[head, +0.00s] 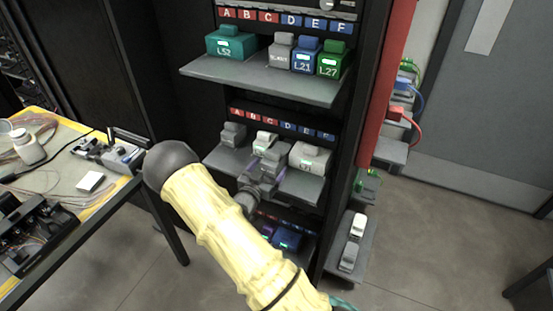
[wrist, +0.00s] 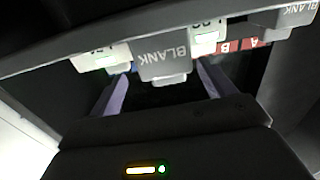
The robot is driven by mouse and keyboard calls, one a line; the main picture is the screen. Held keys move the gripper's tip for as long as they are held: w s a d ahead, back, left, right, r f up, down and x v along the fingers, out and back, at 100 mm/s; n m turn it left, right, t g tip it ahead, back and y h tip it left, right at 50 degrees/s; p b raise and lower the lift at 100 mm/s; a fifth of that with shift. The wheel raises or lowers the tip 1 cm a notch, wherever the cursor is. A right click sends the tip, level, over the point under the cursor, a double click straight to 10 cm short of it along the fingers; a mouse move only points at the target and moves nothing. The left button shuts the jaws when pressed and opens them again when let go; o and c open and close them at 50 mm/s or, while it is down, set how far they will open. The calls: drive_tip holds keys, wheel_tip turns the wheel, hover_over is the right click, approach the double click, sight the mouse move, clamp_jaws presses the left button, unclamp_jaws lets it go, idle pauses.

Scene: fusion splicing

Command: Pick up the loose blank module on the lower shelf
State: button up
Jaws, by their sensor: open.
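A grey module marked BLANK (wrist: 165,55) hangs in the middle of the wrist view, where the picture is upside down. My gripper (wrist: 160,92) is open, with one pale purple finger on each side of this module; I cannot tell whether they touch it. In the head view my gripper (head: 264,176) is at the front of the lower shelf (head: 304,187), partly hiding the grey module (head: 273,159). A second grey module (head: 233,134) stands at that shelf's left end; a BLANK module (wrist: 298,14) also shows at the wrist view's right edge.
White modules stand on either side, one left (head: 266,141) and one right (head: 310,157). The upper shelf (head: 265,83) holds several modules above. Darker modules (head: 286,239) sit below. A cluttered table (head: 110,190) is at left; a red rack post (head: 388,80) is at right.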

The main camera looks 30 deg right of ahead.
sight(273, 158)
drive_tip(key=shift+w, duration=0.1)
drive_tip(key=x, duration=0.5)
drive_tip(key=shift+w+a, duration=0.1)
drive_tip(key=shift+w, duration=0.2)
drive_tip(key=shift+a, duration=0.1)
idle(0.3)
drive_tip(key=c, duration=1.1)
